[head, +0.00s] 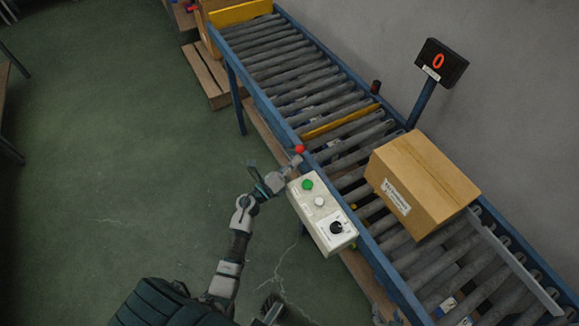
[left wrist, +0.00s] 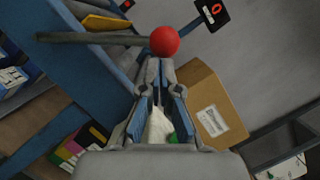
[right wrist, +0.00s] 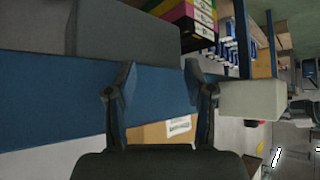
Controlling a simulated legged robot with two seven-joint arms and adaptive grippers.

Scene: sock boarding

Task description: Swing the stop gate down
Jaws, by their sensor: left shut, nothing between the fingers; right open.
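The stop gate appears as a yellow bar (head: 340,122) lying across the conveyor; I cannot tell its exact tilt. A red ball knob (head: 299,149) stands at the conveyor's near side rail. In the left wrist view the knob (left wrist: 163,41) sits on the end of a grey rod (left wrist: 90,37) running left. My left gripper (head: 294,162) is shut and empty, its fingertips (left wrist: 160,62) just short of the knob; whether they touch it I cannot tell. My right gripper (right wrist: 157,82) is open, with nothing between its fingers; I cannot make it out clearly in the head view.
A control box (head: 322,215) with a green button, a white button and a black dial hangs on the near rail beside my left gripper. A cardboard box (head: 422,184) sits on the rollers. A display (head: 440,62) reading 0 stands behind. Green floor (head: 120,150) is open at left.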

